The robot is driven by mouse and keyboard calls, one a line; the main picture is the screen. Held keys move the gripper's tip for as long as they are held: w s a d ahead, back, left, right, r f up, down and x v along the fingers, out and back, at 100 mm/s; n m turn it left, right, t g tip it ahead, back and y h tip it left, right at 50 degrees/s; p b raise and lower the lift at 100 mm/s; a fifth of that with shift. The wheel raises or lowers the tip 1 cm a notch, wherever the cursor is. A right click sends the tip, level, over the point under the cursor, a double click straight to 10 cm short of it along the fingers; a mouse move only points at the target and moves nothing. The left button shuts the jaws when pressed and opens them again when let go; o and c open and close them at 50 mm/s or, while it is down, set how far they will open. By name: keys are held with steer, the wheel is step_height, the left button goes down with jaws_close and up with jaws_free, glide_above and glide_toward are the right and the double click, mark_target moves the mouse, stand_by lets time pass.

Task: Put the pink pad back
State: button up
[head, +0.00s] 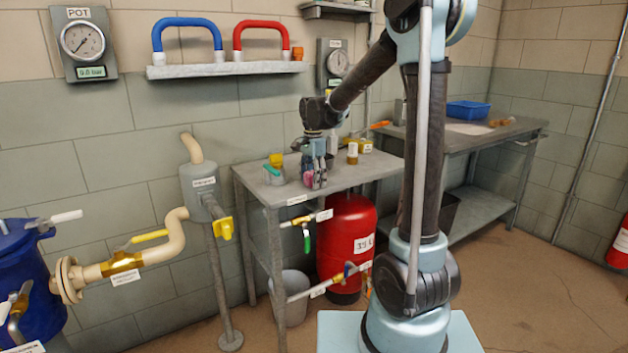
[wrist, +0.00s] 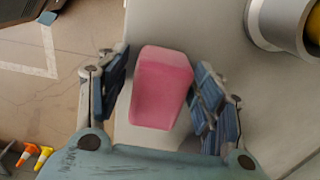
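The pink pad (wrist: 160,88) is a block with rounded edges. In the wrist view it sits between the two fingers of my gripper (wrist: 162,92), over a pale grey surface. A gap shows between the pad and the left finger; the right finger is very close to it, and I cannot tell whether they touch. My gripper looks open around the pad. In the head view my gripper (head: 316,180) points down at the top of the grey table (head: 345,179), and a bit of pink (head: 309,177) shows among its fingers.
A grey holder (head: 274,177) with yellow and green items stands just left of my gripper. Small jars (head: 352,153) stand behind it to the right. A red tank (head: 346,235) is under the table. A workbench with a blue bin (head: 468,110) is farther right.

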mark_target(313, 172)
steer(key=shift+r, duration=0.1)
step_height(313, 172, up, 12)
steer(key=shift+f, duration=0.15)
steer(key=s+d+f+n+t, duration=0.1)
steer(key=s+d+f+n, duration=0.15)
steer(key=s+d, duration=0.55)
steer(key=s+d+f+n, duration=0.2)
steer(key=s+d+n, duration=0.1)
steer(key=s+d, duration=0.5)
steer(key=s+d+f+n, duration=0.3)
steer(key=s+f, duration=0.4)
steer(key=s+d+f+n+t, duration=0.1)
steer(key=s+d+f+n, duration=0.2)
steer(key=s+f, duration=0.4)
steer(key=shift+s+d+f, duration=0.15)
steer(key=shift+s+d, duration=0.05)
steer(key=shift+s, duration=0.4)
